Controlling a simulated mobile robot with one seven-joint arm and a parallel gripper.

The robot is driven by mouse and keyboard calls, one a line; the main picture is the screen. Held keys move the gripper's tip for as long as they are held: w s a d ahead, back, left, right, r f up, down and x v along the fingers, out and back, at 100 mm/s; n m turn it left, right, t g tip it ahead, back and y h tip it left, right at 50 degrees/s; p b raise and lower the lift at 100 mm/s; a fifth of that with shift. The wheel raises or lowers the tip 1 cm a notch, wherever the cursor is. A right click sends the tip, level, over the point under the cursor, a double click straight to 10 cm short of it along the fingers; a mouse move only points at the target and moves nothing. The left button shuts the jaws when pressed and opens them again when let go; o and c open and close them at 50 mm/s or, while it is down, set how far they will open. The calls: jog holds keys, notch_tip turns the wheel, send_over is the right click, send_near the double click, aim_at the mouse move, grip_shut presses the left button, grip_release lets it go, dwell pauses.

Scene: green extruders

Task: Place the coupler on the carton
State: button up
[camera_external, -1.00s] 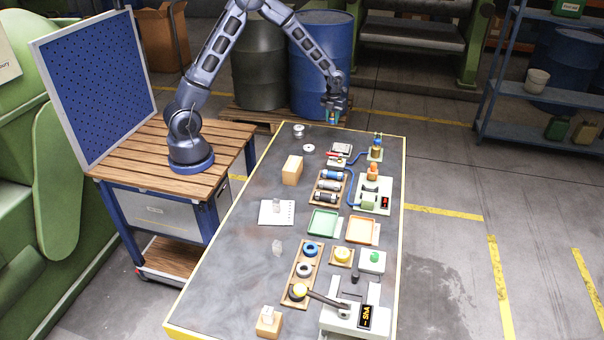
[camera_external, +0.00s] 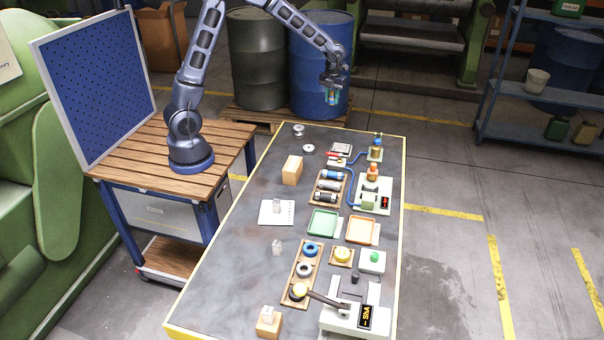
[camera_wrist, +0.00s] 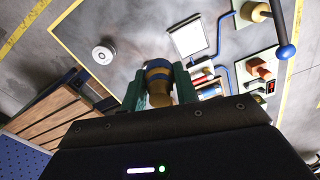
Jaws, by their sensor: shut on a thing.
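My gripper (camera_external: 332,98) hangs high over the far end of the table, in front of the blue drum. In the wrist view its green fingers (camera_wrist: 158,88) are shut on a small tan-and-blue cylinder, which appears to be the coupler (camera_wrist: 158,77). The coupler is clear of the table, and its lower part is hidden behind the gripper body in the wrist view.
Silver discs (camera_external: 308,148) lie near the table's far end. A rack of cylinders (camera_external: 328,187), a green tray (camera_external: 323,222), an orange tray (camera_external: 361,231) and a machine with a red display (camera_external: 374,196) fill the right side. Bare grey tabletop (camera_external: 235,265) lies along the left.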

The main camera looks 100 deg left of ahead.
jog(key=shift+m, duration=0.4)
jog(key=s+d+r, duration=0.1)
jog(key=d, duration=0.4)
jog(key=s+d+r, duration=0.1)
jog(key=d+r, duration=0.1)
jog(key=d, duration=0.4)
jog(key=s+d+r, duration=0.1)
jog(key=d, duration=0.4)
jog(key=shift+s+d+r, duration=0.1)
jog(key=shift+d+r, duration=0.1)
jog(key=shift+d, duration=0.2)
jog(key=r, duration=0.2)
send_over(293, 163)
jog(key=shift+f, duration=0.2)
notch_tip(293, 163, down, 20)
jog(key=shift+d+r, duration=0.1)
jog(key=o, duration=1.1)
